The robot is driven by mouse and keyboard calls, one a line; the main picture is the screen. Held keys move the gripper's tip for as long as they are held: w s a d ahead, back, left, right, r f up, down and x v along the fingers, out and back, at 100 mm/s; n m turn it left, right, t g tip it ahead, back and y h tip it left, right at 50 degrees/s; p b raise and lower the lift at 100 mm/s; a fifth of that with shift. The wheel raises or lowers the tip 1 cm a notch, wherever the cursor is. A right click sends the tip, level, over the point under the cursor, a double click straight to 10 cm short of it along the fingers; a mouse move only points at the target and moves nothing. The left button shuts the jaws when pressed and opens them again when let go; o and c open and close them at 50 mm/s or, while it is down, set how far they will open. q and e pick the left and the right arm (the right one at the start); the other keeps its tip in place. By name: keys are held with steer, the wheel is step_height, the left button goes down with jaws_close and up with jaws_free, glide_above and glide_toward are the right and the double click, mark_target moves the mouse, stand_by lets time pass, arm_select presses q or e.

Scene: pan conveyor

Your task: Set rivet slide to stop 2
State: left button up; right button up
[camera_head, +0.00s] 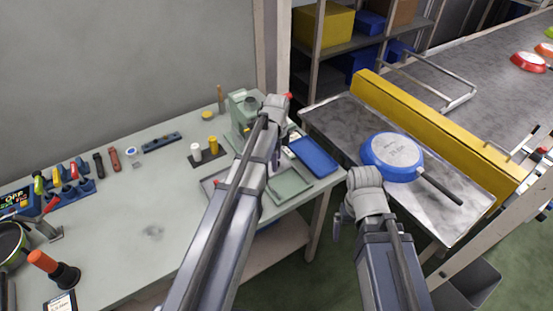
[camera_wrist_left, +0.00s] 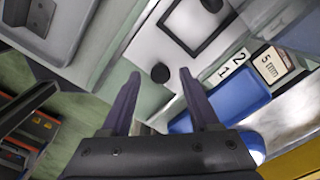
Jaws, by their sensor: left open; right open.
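The pale green press (camera_head: 243,112) stands at the back right of the bench, partly hidden by my left arm. In the left wrist view a white plate (camera_wrist_left: 150,48) carries a black round knob (camera_wrist_left: 160,72), and a second dark knob (camera_wrist_left: 211,5) sits farther up. Labels 2 and 1 (camera_wrist_left: 231,64) are beside the plate; I cannot tell which part is the rivet slide or its stop. My left gripper (camera_wrist_left: 160,86) is open, its fingertips either side of the first knob in the picture; contact is unclear. My right gripper (camera_head: 342,222) is open by the bench's right side, its fingertips unclear.
A blue tray (camera_head: 314,157) lies right of the press; it also shows in the left wrist view (camera_wrist_left: 240,97). A blue pan (camera_head: 392,158) lies on the metal table beside a yellow rail (camera_head: 440,130). Several tools line the bench's left; its middle is clear.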

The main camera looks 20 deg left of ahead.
arm_select(q)
step_height(320, 180, up, 7)
steer(key=p, duration=0.7)
steer(key=shift+r, duration=0.2)
steer(key=n, duration=0.1)
steer(key=s+n, duration=0.1)
steer(key=n, duration=0.1)
steer(key=shift+f+t+b, duration=0.3)
steer(key=shift+t, duration=0.1)
steer(key=s+n+t, duration=0.1)
steer(key=n, duration=0.4)
steer(key=s+n+t+b, duration=0.1)
steer(key=n, duration=0.4)
steer(key=n+t, duration=0.1)
steer(key=n, duration=0.4)
steer(key=shift+s+d+t+y+b, duration=0.2)
steer(key=shift+s+t+y+b, duration=0.1)
steer(key=shift+s+t, duration=0.1)
